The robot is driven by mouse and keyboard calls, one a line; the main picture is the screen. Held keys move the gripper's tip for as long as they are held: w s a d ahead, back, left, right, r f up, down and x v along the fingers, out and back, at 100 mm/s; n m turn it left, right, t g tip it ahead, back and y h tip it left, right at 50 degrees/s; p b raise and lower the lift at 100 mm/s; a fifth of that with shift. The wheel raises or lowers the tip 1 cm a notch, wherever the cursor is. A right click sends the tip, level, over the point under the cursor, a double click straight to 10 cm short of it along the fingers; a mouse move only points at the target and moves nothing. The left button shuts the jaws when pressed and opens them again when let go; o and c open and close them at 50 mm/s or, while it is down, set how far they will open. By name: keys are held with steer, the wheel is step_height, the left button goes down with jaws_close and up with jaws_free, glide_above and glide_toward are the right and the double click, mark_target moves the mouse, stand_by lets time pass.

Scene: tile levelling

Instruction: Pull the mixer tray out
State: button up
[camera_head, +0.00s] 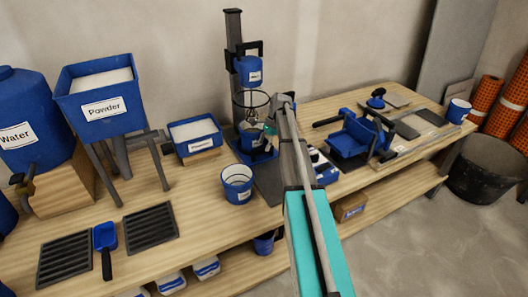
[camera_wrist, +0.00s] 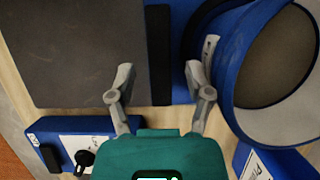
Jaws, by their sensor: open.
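The mixer stands at the back of the bench, with a blue head (camera_head: 249,70) on a dark column. Under it a blue bucket (camera_wrist: 228,65) with a pale rim sits on the blue mixer tray (camera_wrist: 182,88). A black bar (camera_wrist: 158,40), seemingly the tray's handle, runs along the tray's edge. My gripper (camera_wrist: 160,72) is open, with one finger on each side of the bar in the wrist view. I cannot tell whether the fingers touch it. In the head view my gripper (camera_head: 268,130) is beside the mixer bowl, and my arm hides part of the tray.
A blue control box (camera_wrist: 75,150) with a black knob lies near my gripper. A dark grey plate (camera_wrist: 85,50) is beside the bar. A blue bucket (camera_head: 237,183) stands in front of the mixer. A powder bin (camera_head: 193,133) is to the left.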

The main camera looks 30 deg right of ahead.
steer(key=shift+b+x, duration=0.55)
steer(key=shift+x, duration=0.3)
